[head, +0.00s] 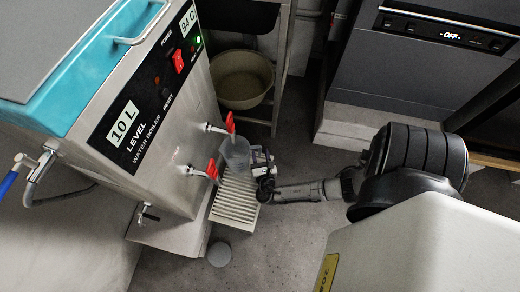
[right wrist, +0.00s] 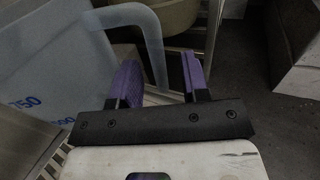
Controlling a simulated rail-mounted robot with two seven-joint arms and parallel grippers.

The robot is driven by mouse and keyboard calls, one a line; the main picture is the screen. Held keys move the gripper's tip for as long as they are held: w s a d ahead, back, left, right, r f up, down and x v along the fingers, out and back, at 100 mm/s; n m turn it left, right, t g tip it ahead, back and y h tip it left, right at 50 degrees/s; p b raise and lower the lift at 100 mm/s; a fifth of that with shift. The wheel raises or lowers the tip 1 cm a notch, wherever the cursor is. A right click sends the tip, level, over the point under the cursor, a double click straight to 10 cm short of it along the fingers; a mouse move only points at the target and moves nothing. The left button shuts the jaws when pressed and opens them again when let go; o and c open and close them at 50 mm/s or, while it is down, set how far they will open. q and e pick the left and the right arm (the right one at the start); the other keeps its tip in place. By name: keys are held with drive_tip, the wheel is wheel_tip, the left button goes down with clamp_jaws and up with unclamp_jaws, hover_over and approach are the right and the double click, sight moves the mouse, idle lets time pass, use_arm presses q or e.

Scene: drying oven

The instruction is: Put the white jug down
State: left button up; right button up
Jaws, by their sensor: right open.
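The jug (head: 235,150) looks translucent and pale, not solid white. It appears upright at the back of the slatted drip tray (head: 232,202), below the boiler's taps; its base is partly hidden. In the right wrist view the jug (right wrist: 50,70) fills the left side, with volume marks, and its handle (right wrist: 152,38) arches to the right. My right gripper (head: 264,183) is at the jug's handle side. Its purple fingers (right wrist: 160,78) are open, one on each side of the handle's lower part, with gaps visible. My left gripper is not in view.
The water boiler (head: 150,110) with red-handled taps (head: 212,169) stands close left of the jug. A beige basin (head: 242,79) sits on a shelf behind. A grey round object (head: 219,254) is on the floor in front. Grey floor (head: 290,235) is clear at the right.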

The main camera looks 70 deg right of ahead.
drive_tip(key=s+a+r+m+g+y+p, duration=0.2)
drive_tip(key=s+a+m+g+p, duration=0.3)
drive_tip(key=s+a+m, duration=0.4)
drive_tip(key=a+r+m+y, duration=0.5)
drive_tip(key=r+m+y, duration=0.1)
drive_tip(key=r, duration=0.2)
drive_tip(key=s+a+r+m+g+y, duration=0.1)
drive_tip(key=a+r+m+y, duration=0.4)
drive_tip(key=r+m+y, duration=0.2)
wheel_tip(320, 180, up, 3)
drive_tip(key=shift+a+f+m+b, duration=0.2)
drive_tip(key=shift+a+m+b, duration=0.1)
drive_tip(key=shift+b, duration=0.15)
drive_tip(key=shift+s, duration=0.1)
